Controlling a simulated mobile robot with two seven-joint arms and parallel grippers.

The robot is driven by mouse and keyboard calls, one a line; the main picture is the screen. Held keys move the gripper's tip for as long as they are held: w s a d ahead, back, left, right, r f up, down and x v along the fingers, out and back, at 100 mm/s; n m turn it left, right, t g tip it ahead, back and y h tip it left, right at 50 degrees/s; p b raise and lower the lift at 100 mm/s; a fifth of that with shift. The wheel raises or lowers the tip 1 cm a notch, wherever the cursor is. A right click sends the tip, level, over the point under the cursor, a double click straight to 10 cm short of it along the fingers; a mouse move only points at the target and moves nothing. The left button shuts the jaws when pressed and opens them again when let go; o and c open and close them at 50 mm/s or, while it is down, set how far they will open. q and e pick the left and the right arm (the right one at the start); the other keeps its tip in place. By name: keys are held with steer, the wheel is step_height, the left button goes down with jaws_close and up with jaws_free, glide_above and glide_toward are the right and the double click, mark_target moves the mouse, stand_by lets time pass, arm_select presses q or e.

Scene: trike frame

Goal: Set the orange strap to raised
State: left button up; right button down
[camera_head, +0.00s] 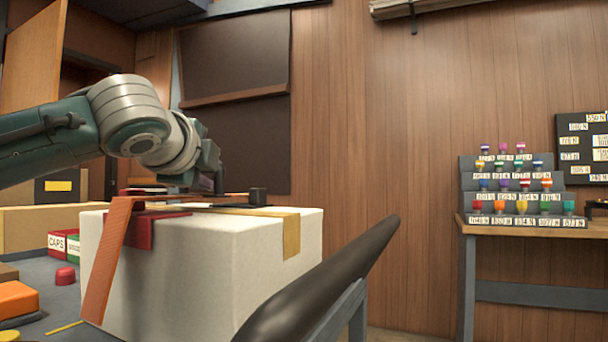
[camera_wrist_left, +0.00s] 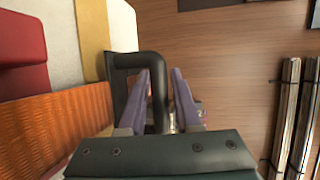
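The orange strap (camera_head: 107,262) slants down past the near left corner of the white box (camera_head: 195,270), its upper end at the top edge. In the left wrist view the orange strap (camera_wrist_left: 60,125) runs along the lower left. My left gripper (camera_head: 219,187) is low over the far side of the box top. In the wrist view its two purple fingers (camera_wrist_left: 164,100) stand apart, with one bar of a black loop handle (camera_wrist_left: 158,85) between them. A gap shows beside the right finger. I cannot tell which strap the handle joins. My right gripper is not in view.
A red strap (camera_head: 144,232) and a yellow strap (camera_head: 291,236) also cross the box. A long dark rounded piece (camera_head: 325,285) rises in front. Small red and green boxes (camera_head: 63,243) lie left. A stepped rack (camera_head: 515,190) stands right.

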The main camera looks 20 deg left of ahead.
arm_select(q)
jaws_close()
stand_by(1.4)
